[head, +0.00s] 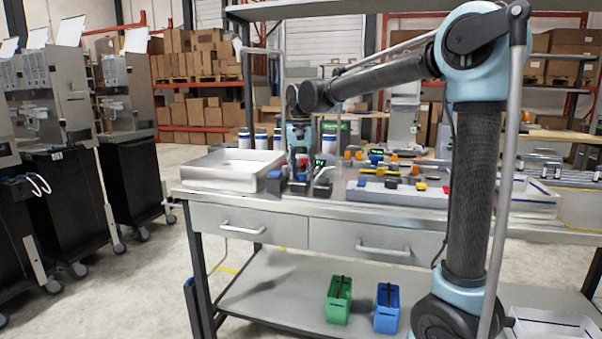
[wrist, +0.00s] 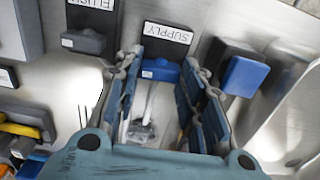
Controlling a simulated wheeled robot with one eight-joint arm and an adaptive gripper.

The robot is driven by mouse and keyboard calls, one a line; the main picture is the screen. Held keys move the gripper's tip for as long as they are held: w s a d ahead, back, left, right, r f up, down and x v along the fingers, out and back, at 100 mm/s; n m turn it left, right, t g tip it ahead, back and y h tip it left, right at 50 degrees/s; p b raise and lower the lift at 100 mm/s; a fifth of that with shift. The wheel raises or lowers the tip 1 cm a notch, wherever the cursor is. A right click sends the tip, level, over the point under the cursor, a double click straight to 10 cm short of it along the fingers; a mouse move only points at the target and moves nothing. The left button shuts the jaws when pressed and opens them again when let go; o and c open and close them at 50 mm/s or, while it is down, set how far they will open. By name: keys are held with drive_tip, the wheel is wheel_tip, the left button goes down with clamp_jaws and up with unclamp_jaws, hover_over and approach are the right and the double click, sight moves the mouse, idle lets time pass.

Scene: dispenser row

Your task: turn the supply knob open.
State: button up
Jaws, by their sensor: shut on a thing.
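In the wrist view the supply knob (wrist: 160,70) is a small blue block beside an upside-down SUPPLY label (wrist: 167,35). My gripper (wrist: 160,78) has one finger on each side of it and is shut on it. Below the knob, between the fingers, a pale stem and a clear, shiny part show; I cannot tell what they are. In the head view my gripper (head: 299,164) reaches down onto the row of dispenser units on the bench, and it hides the supply knob there.
In the wrist view a dark grey knob (wrist: 84,41) by the FLUSH label sits left, and another blue block (wrist: 245,76) sits close right. In the head view a metal tray (head: 232,170) stands left of the units. Several small parts lie on the bench to the right.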

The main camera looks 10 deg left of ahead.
drive_tip(key=shift+s+a, duration=0.1)
drive_tip(key=shift+c, duration=0.3)
drive_tip(key=shift+n, duration=0.3)
drive_tip(key=n, duration=0.2)
drive_tip(key=shift+s+n, duration=0.1)
drive_tip(key=shift+n, duration=0.3)
drive_tip(key=n, duration=1)
drive_tip(key=shift+d, duration=0.2)
drive_tip(key=shift+n, duration=2.2)
